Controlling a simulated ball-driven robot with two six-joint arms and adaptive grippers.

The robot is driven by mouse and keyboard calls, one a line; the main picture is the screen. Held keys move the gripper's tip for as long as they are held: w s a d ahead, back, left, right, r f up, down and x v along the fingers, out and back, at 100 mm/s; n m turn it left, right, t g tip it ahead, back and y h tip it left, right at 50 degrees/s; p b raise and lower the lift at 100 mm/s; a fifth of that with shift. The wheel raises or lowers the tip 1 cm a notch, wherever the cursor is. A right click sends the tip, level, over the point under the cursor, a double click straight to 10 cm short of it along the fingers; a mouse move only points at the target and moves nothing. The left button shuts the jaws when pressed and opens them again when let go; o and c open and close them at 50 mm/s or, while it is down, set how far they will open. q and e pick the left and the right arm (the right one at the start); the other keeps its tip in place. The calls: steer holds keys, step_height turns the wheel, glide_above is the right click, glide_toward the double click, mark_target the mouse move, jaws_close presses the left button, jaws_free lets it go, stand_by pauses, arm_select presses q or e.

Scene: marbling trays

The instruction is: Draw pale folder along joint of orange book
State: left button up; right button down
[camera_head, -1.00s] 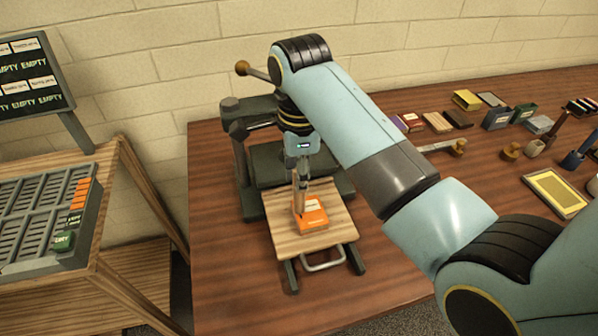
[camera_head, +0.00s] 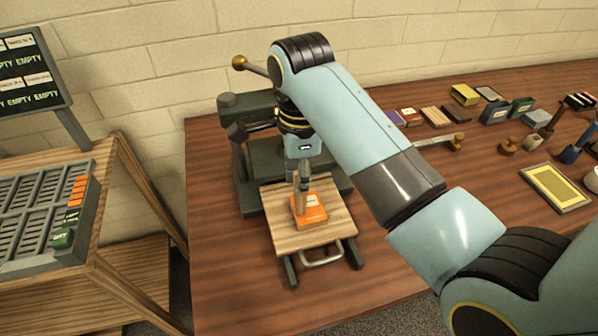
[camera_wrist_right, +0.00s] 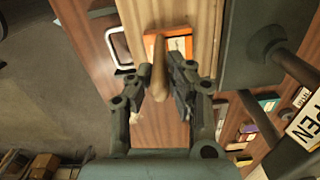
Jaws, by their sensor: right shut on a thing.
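The orange book (camera_head: 314,214) lies flat on the pale wooden board of the press, with a light label on its cover. It also shows at the top of the right wrist view (camera_wrist_right: 182,34). My right gripper (camera_head: 303,180) points down over the book's far left part. In the right wrist view its fingers (camera_wrist_right: 168,88) are shut on the pale folder (camera_wrist_right: 159,62), a tan, narrow stick. The folder's far end overlaps the book's left side; whether it touches the joint I cannot tell. My left gripper is out of view.
The wooden board (camera_head: 285,238) sits on a dark press (camera_head: 245,200) with a ball-ended lever (camera_head: 240,63). A slotted rack (camera_head: 45,215) stands at left. The table front is clear.

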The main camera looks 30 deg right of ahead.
steer(key=shift+s+a, duration=0.2)
steer(key=shift+s, duration=0.4)
stand_by(0.7)
steer(key=shift+s, duration=0.25)
step_height(320, 180, up, 7)
stand_by(1.0)
steer(key=shift+f, duration=0.15)
stand_by(0.8)
